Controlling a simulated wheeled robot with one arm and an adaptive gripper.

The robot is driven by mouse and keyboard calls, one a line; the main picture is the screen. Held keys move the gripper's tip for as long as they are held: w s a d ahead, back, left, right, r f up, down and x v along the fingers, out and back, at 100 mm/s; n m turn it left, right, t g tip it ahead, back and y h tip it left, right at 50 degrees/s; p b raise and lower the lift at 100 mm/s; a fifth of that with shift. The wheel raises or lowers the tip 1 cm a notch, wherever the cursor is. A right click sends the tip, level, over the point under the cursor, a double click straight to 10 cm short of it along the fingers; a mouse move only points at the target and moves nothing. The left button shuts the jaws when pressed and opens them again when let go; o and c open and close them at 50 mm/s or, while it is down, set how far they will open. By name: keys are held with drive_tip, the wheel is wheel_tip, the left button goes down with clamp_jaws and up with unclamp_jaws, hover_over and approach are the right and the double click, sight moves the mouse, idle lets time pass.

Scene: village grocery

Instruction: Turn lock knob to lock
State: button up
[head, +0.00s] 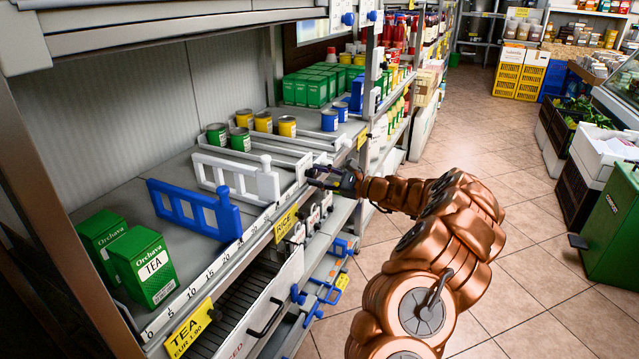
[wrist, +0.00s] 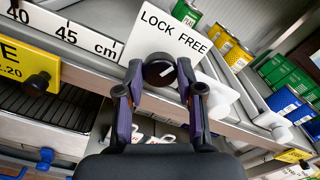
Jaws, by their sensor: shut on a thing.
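The lock knob (wrist: 158,73) is a round black knob with a short white line on its face. It sits at the lower edge of a white plate (wrist: 170,35) lettered LOCK on the left and FREE on the right. The white line is slanted, its upper end leaning right. My gripper (wrist: 160,68) has one finger at each side of the knob, shut on it. In the head view my gripper (head: 316,177) reaches the shelf's front edge from the right, and the knob is too small and covered to make out there.
A white divider (head: 225,176) and a blue divider (head: 195,208) stand on the shelf left of my gripper. Green tea boxes (head: 148,268) are at the near left, with cans (head: 287,126) behind. A price label (head: 286,222) hangs on the shelf edge.

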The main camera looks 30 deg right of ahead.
drive_tip(key=n+b, duration=0.3)
drive_tip(key=shift+f+n+b, duration=0.25)
drive_tip(key=shift+n+b, duration=0.05)
drive_tip(key=shift+n, duration=0.1)
drive_tip(key=n+b, duration=0.3)
drive_tip(key=b, duration=0.1)
drive_tip(key=shift+n, duration=0.3)
drive_tip(key=n+b, duration=0.4)
drive_tip(key=shift+b, duration=0.3)
drive_tip(key=shift+r+n+b, duration=0.1)
drive_tip(key=shift+n+b, duration=0.8)
drive_tip(key=shift+n, duration=0.1)
drive_tip(key=shift+r, duration=0.1)
drive_tip(key=o, duration=1.2)
drive_tip(key=shift+c, duration=0.2)
drive_tip(key=v, duration=1.2)
